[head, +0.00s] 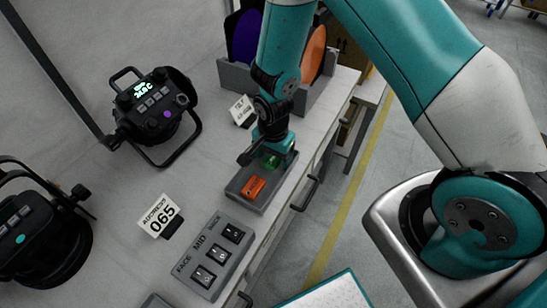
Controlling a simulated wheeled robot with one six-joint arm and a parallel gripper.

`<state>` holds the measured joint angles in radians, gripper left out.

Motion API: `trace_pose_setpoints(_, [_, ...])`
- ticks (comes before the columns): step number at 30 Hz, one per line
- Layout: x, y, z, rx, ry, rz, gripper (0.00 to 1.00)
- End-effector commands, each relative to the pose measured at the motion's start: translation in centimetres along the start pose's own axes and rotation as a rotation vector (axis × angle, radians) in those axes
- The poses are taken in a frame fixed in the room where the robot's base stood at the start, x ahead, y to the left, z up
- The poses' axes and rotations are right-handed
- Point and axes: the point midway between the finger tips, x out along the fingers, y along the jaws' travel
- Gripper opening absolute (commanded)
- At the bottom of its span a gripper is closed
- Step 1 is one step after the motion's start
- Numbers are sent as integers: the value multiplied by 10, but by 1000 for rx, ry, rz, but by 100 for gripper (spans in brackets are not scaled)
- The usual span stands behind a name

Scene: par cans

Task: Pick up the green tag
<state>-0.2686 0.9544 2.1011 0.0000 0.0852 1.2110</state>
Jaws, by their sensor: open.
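The green tag (271,163) lies in a small grey tray (241,197) near the bench's front edge and is partly hidden by my gripper. My gripper (267,153) points down over the far end of the tray, its jaws open, with the green tag just below and between its fingers. I cannot tell whether the fingers touch the tag. An orange tag (253,188) lies in the nearer part of the same tray, clear of the gripper.
A switch panel (214,257) and a card marked 065 (160,217) stand nearer on the bench. A black par can (155,106) with a lit display stands to the left, another (42,235) at lower left. A grey rack (237,77) of coloured discs stands behind my gripper.

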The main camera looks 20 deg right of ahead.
Motion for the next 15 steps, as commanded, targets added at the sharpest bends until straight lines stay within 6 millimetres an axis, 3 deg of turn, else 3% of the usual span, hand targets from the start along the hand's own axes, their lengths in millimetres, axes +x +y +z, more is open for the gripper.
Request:
trace_pose_setpoints(2, [0,0,0,0,0,0,70])
trace_pose_setpoints(6, [0,0,0,0,0,0,38])
trace_pose_setpoints(9, [0,0,0,0,0,0,19])
trace_pose_setpoints(15, [0,0,0,0,0,1,19])
